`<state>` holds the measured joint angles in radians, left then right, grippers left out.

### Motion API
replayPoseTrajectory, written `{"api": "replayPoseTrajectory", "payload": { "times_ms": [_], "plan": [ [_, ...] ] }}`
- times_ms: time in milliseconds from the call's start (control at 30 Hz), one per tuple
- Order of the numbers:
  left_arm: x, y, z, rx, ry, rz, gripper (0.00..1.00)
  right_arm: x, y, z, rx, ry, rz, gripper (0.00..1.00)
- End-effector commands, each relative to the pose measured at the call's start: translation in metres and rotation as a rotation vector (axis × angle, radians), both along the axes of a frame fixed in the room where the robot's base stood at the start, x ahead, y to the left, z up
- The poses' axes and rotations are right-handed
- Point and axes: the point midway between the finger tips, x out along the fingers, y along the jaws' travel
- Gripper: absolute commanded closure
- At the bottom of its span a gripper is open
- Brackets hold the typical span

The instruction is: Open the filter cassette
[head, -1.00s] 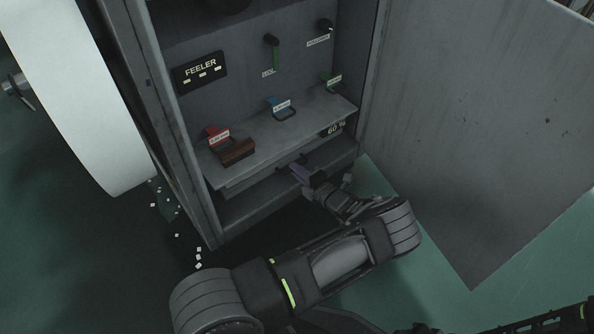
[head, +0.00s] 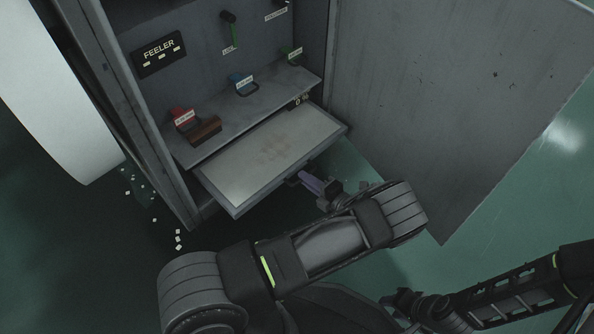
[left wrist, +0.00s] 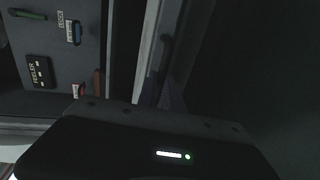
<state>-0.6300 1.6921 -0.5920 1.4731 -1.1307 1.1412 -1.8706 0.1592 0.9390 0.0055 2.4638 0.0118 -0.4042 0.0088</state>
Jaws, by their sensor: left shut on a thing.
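The filter cassette (head: 268,153) is a flat drawer with a pale top and a faint brownish patch. It sticks well out of the cabinet below the shelf. My left gripper (head: 308,182) is shut on the cassette's dark handle (head: 292,180) at the front; the fingers partly hide it. In the left wrist view, the cassette (left wrist: 150,45) shows as a pale edge, with its front in shadow. My right gripper (head: 422,306) is low at the right, away from the cabinet; its fingers are too dark to read.
The shelf (head: 225,112) above holds red (head: 183,119), blue (head: 243,85) and green (head: 292,58) tagged pieces and a brown block (head: 204,130). The open cabinet door (head: 440,100) stands at the right. White bits lie on the floor at the left, near a large white roll (head: 55,80).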

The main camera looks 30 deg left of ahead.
Motion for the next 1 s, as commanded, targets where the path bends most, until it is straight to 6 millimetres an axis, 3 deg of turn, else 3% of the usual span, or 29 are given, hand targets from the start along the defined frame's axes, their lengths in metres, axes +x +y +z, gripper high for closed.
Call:
{"api": "replayPoseTrajectory", "payload": {
  "times_ms": [500,533,767,1000],
  "plan": [
    [-0.0030,-0.0083,-0.0003,-0.001,0.000,0.001,1.00,0.0004,0.0004,-0.0012,0.000,-0.001,0.001,0.64],
    [-0.0029,-0.0083,-0.0003,-0.001,0.000,0.001,0.88,0.0004,0.0004,-0.0012,0.000,-0.001,0.001,0.64],
    [-0.0027,-0.0081,-0.0001,0.000,0.000,0.001,0.69,0.0004,0.0004,-0.0012,0.000,-0.001,0.001,0.64],
    [-0.0026,-0.0082,0.0002,0.000,0.000,0.001,0.68,0.0004,0.0003,-0.0011,0.000,-0.001,0.000,0.64]
  ]
}}
